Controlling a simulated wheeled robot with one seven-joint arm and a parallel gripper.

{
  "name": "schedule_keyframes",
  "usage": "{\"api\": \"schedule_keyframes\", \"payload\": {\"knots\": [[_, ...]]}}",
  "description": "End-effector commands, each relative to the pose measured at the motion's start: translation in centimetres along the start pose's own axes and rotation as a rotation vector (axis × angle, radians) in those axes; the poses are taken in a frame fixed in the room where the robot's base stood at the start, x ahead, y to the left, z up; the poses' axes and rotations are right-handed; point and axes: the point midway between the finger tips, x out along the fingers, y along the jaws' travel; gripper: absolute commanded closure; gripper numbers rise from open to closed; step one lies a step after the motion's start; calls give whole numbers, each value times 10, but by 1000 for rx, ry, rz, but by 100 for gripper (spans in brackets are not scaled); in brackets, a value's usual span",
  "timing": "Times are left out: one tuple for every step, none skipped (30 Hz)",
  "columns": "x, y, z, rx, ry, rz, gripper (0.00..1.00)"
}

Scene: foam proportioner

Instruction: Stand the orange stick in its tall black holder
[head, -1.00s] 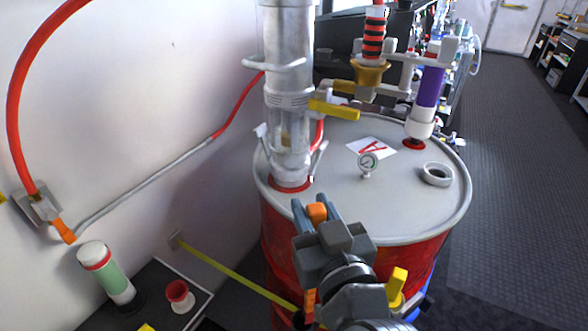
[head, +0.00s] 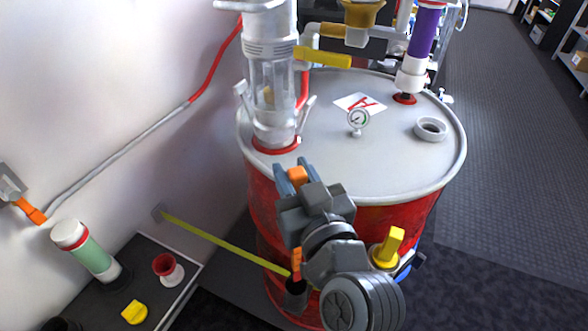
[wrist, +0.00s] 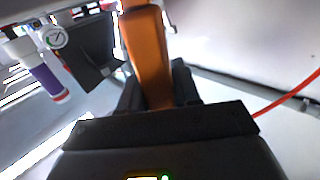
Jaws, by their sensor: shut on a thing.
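My gripper (head: 296,174) is shut on an orange stick, whose upper end (head: 298,176) shows between the fingertips in front of the red drum. In the wrist view the orange stick (wrist: 149,58) stands out between the dark fingers. A lower orange length (head: 297,263) shows beneath the gripper and lines up with the mouth of the black holder (head: 296,295). The gripper hides the part between, so I cannot tell whether both are one stick. I cannot tell whether the lower orange length is inside the holder or just in front of or above it.
The red drum (head: 262,215) with its grey lid (head: 390,150) stands right behind my gripper. A yellow bar (head: 220,242) runs from the wall towards the holder. A low dark table (head: 150,265) at left bears a green-and-white cylinder (head: 88,250), a red-and-white cup (head: 168,268) and a yellow knob (head: 134,312).

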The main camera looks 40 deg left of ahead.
Motion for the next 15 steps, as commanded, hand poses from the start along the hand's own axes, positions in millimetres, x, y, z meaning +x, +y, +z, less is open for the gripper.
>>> {"api": "schedule_keyframes", "payload": {"knots": [[0, 0, 6, 1, 0, 0, 100], [0, 0, 9, 1, 0, 0, 100], [0, 0, 12, 1, 0, 0, 100], [0, 0, 14, 0, 0, 1, 100], [0, 0, 16, 0, -1, 1, 100], [0, 0, 19, -1, -1, 1, 100], [0, 0, 21, -1, -1, 1, 100], [0, 0, 23, -1, -1, 1, 100], [0, 1, 27, -1, 0, 2, 100], [0, 1, 29, -1, 0, 2, 100], [0, 1, 31, -1, 0, 2, 100], [0, 1, 34, -1, 0, 2, 100], [0, 1, 36, -1, 0, 2, 100], [0, 1, 38, -1, 0, 2, 100], [0, 1, 41, -1, 0, 1, 100]]}}
